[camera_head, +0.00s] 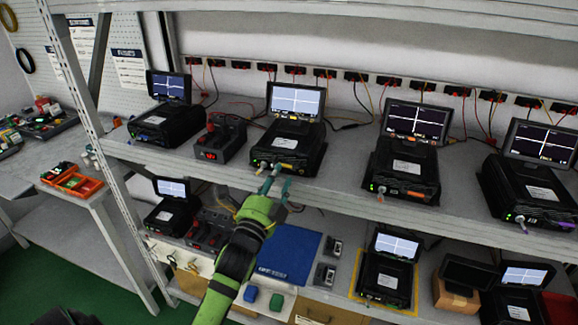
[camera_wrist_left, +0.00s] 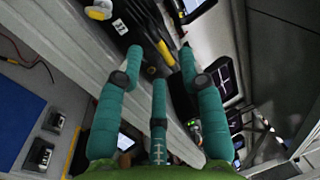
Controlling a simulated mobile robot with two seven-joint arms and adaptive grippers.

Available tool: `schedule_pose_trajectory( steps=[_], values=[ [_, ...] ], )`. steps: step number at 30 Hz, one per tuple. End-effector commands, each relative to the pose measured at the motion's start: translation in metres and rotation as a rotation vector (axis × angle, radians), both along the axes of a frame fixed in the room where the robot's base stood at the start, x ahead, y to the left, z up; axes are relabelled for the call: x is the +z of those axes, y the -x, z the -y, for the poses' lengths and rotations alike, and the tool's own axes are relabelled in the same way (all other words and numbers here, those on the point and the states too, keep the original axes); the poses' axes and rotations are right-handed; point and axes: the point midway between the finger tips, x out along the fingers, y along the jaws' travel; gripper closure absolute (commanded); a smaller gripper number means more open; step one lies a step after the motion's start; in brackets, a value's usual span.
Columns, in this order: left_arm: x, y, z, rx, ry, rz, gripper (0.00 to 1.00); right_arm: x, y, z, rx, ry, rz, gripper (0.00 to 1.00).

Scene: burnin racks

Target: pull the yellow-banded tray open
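The yellow-banded tray (camera_head: 290,147) is a black unit with a white label and a raised lit screen, on the upper shelf. A small yellow band marks its front edge. My left gripper (camera_head: 272,182) is just in front of that edge, with its teal fingers pointing at it. In the left wrist view the fingers (camera_wrist_left: 160,62) are spread, with a yellow strip (camera_wrist_left: 163,50) on the black front between their tips. I cannot tell whether they touch it. A yellow knob (camera_wrist_left: 98,12) shows farther off. My right gripper is not in view.
Similar black units stand on the same shelf, one to the left (camera_head: 168,122) and one with an orange band to the right (camera_head: 403,170). A power supply (camera_head: 220,139) sits close on the left. The lower shelf holds a blue mat (camera_head: 290,250) and more units.

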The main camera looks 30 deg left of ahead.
Motion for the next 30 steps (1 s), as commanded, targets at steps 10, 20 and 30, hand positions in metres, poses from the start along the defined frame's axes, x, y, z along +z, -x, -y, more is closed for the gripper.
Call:
schedule_pose_trajectory(
  steps=[10,20,30],
  values=[
    [0.007,-0.036,-0.008,-0.002,0.002,-0.001,0.61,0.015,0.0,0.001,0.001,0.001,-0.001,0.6],
    [0.006,-0.037,-0.008,-0.002,0.002,-0.001,0.85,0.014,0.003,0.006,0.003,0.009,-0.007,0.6],
    [0.005,-0.039,-0.008,-0.002,0.003,0.0,1.0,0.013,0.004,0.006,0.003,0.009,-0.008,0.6]
  ],
)
